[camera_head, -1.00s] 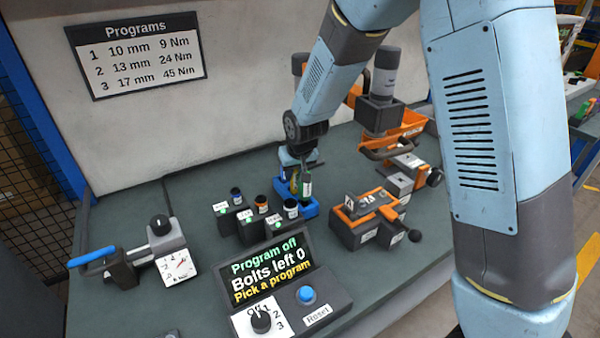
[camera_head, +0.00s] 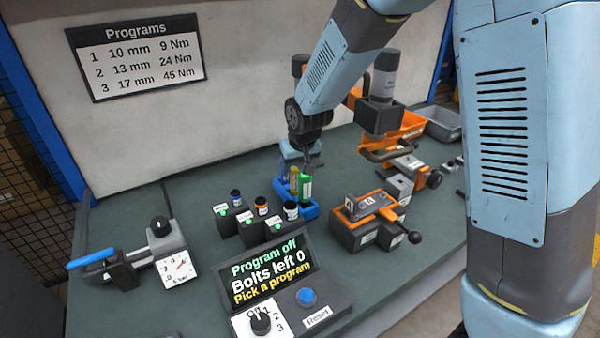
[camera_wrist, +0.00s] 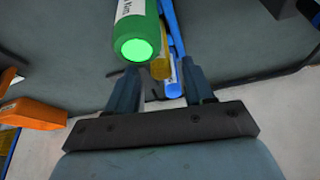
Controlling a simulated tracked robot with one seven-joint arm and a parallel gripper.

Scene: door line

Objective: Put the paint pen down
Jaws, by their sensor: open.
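My gripper (camera_head: 314,158) is just above the holder, open and empty. The fingertips are small and partly hidden in the head view.
Several labelled sockets in black blocks (camera_head: 252,221) stand left of the holder. An orange and grey clamp fixture (camera_head: 368,218) is on its right. A program panel (camera_head: 270,270) is in front.

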